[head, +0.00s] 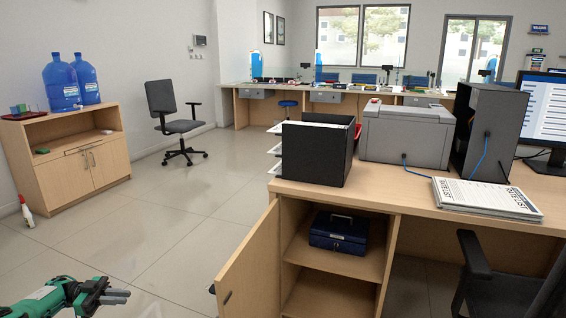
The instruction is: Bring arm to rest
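My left gripper (118,296), grey on a green arm, shows at the bottom left above the tiled floor. No object shows in it, and it is apart from all furniture. Its fingers lie close together from this angle, so I cannot tell whether it is open or shut. My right gripper is out of view.
The wooden counter (411,203) at right has an open cabinet door (248,272); a blue cash box (339,233) sits inside. A black office chair (505,280) stands at bottom right. A low cabinet (84,172) stands left. Floor (165,240) between is clear.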

